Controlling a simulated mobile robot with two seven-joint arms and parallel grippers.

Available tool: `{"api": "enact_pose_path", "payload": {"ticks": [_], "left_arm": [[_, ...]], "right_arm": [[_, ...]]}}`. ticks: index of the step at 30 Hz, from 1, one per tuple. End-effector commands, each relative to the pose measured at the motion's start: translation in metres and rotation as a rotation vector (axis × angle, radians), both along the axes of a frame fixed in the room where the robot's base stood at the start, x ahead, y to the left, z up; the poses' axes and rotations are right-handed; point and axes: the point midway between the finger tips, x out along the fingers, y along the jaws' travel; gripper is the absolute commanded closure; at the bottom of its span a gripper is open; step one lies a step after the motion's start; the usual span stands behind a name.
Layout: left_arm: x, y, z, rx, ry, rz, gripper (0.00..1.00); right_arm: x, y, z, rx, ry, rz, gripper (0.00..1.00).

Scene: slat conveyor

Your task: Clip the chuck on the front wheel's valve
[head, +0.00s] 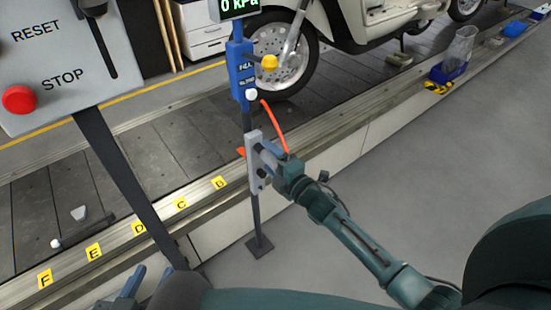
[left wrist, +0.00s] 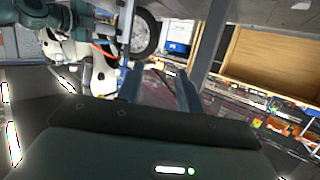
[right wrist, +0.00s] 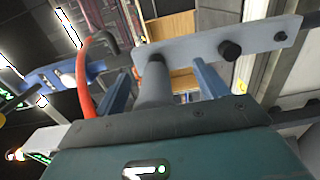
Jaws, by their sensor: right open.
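The cream scooter's front wheel (head: 285,65) stands on the conveyor at the top middle of the head view; I cannot make out its valve. A blue inflator post (head: 240,72) stands before it, with a grey bracket plate (head: 254,162) and an orange hose (head: 275,125). My right gripper (head: 272,158) is at the plate. In the right wrist view, its open fingers (right wrist: 160,92) lie either side of a grey cylinder (right wrist: 155,80), apparently the chuck, at the plate. My left gripper (head: 130,285) is open and empty, low left; its fingers also show in the left wrist view (left wrist: 159,90).
A control panel (head: 60,60) with a red stop button hangs at the upper left on a dark post. Yellow lettered tags (head: 138,229) line the conveyor edge. The grey floor at right is clear.

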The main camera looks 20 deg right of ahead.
Motion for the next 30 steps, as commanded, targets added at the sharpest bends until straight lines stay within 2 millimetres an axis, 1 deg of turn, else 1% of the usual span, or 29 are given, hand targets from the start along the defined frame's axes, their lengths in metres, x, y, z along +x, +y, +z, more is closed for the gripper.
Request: {"api": "enact_pose_path", "payload": {"ticks": [1, 5, 8, 12, 15, 18, 21, 25, 30], "left_arm": [[0.0, 0.001, 0.0, -0.009, -0.002, 0.005, 0.64], [-0.001, 0.002, 0.006, -0.017, -0.008, 0.009, 0.64], [-0.001, 0.004, 0.011, -0.023, -0.011, 0.016, 0.64], [-0.004, 0.007, 0.015, -0.034, -0.006, 0.028, 0.64], [-0.005, 0.009, 0.018, -0.043, -0.006, 0.036, 0.64], [-0.005, 0.01, 0.021, -0.048, -0.012, 0.042, 0.64], [-0.004, 0.011, 0.023, -0.051, -0.013, 0.046, 0.64], [-0.005, 0.011, 0.024, -0.055, -0.01, 0.047, 0.64], [-0.007, 0.011, 0.023, -0.056, -0.006, 0.048, 0.64]], "right_arm": [[0.012, 0.006, 0.017, 0.01, -0.025, -0.003, 0.27], [-0.006, -0.001, 0.017, 0.011, -0.024, -0.005, 0.27], [-0.027, -0.008, 0.017, 0.012, -0.025, -0.003, 0.27], [-0.061, -0.022, 0.014, 0.008, -0.019, -0.005, 0.27], [-0.083, -0.031, 0.012, 0.007, -0.018, -0.006, 0.27], [-0.102, -0.038, 0.01, 0.005, -0.016, -0.007, 0.27], [-0.117, -0.043, 0.009, 0.004, -0.017, -0.006, 0.27], [-0.127, -0.048, 0.009, 0.003, -0.017, -0.007, 0.27], [-0.132, -0.049, 0.009, 0.003, -0.018, -0.006, 0.27]]}}
